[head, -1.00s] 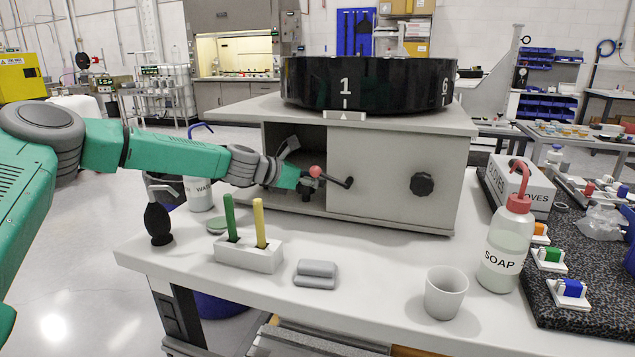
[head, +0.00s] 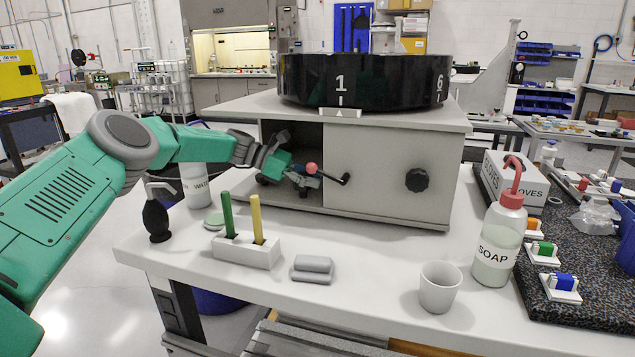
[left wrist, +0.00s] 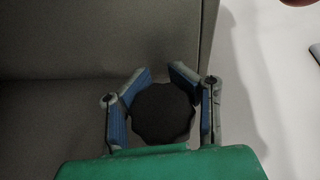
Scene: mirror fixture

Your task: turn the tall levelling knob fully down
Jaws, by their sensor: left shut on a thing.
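A dark round knob with a scalloped rim (left wrist: 161,112) sits between the fingers of my left gripper (left wrist: 160,98) in the left wrist view, seen from above. The blue-padded fingers are closed on its two sides. In the head view my left gripper (head: 303,183) is at the open left bay of the grey cabinet (head: 390,185), just below a red ball (head: 311,168). The held knob cannot be made out there, and its height does not show. My right gripper is not in view.
A black crank handle (head: 345,179) is close to the gripper's right, and another black knob (head: 418,180) is on the cabinet front. A black numbered drum (head: 365,80) stands on top. A pen block (head: 246,249), cup (head: 441,286) and soap bottle (head: 498,240) stand in front.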

